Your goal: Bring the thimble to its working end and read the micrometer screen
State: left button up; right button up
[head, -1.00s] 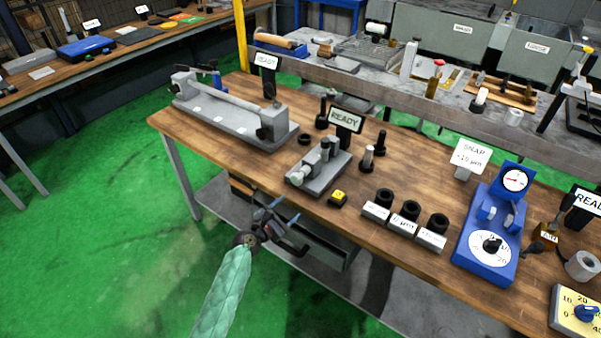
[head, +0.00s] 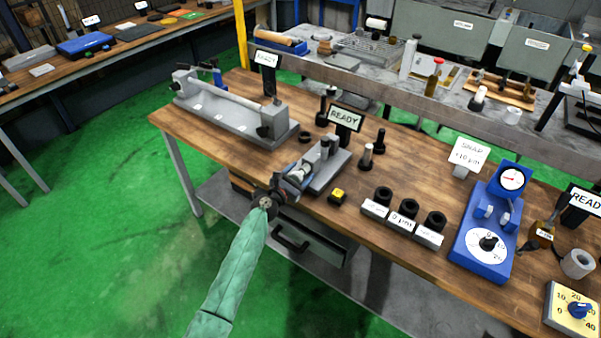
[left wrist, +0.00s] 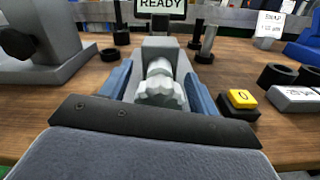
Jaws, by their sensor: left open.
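The micrometer (head: 328,166) is a grey bench unit near the table's front edge. Its thimble (left wrist: 160,88), a ribbed light grey knob, faces me in the left wrist view. My left gripper (head: 293,177) is at the thimble end in the head view. In the left wrist view its two blue fingers (left wrist: 160,90) are open, one on each side of the thimble; I cannot tell whether they touch it. The micrometer screen (head: 346,118) behind the unit reads "READY" and also shows in the left wrist view (left wrist: 160,5). My right gripper is not in view.
A yellow "0" button (head: 338,195) sits just right of the micrometer, with several dark rings on labelled blocks (head: 402,222) beyond it. A long grey bench fixture (head: 235,120) stands to the left. A blue dial gauge (head: 487,235) stands at the right.

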pick_arm(q)
jog(key=shift+w, duration=0.1)
jog(key=shift+d, duration=0.1)
jog(key=c, duration=1)
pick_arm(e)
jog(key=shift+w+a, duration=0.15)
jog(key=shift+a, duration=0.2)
